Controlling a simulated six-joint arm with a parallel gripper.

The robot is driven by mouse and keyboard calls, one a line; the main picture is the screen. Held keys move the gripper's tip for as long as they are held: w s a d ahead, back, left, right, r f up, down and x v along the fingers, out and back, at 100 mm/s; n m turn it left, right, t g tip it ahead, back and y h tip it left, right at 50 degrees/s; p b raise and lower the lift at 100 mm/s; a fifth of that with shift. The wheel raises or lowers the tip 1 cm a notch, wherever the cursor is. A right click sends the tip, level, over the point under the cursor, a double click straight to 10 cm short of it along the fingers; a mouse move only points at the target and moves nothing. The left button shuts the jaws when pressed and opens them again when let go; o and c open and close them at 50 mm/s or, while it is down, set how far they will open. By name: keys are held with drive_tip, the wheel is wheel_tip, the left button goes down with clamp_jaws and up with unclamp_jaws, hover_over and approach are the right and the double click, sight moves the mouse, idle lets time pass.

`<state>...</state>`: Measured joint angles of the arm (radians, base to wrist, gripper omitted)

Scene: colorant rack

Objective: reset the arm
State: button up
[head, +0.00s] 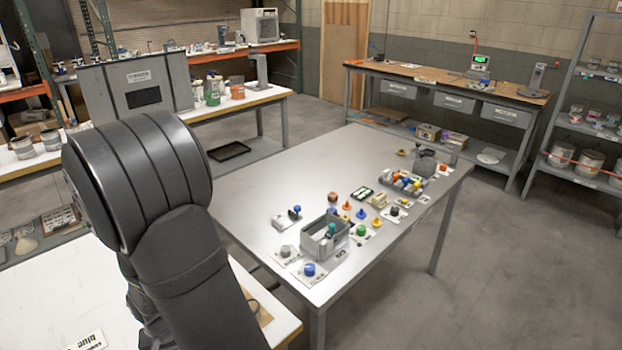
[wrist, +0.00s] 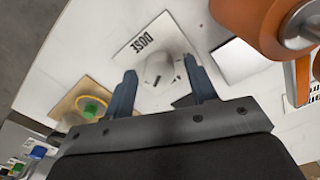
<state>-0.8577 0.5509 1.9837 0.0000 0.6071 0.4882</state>
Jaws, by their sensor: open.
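My gripper (wrist: 161,90) shows in the wrist view with its two dark fingers spread apart and nothing held between them. A pale rounded object (wrist: 158,70) lies beyond the fingertips, on or by a white card marked DOSE (wrist: 140,42); I cannot tell whether the fingers touch it. In the head view my dark arm fills the left foreground, and the gripper itself is out of that view.
A large orange cylinder (wrist: 245,18) with a metal end is close at upper right in the wrist view. A green-topped item (wrist: 90,108) is at left. In the head view a grey table (head: 275,190) holds a grey bin (head: 311,243) and several small coloured pieces.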

drive_tip(key=shift+n, duration=1.3)
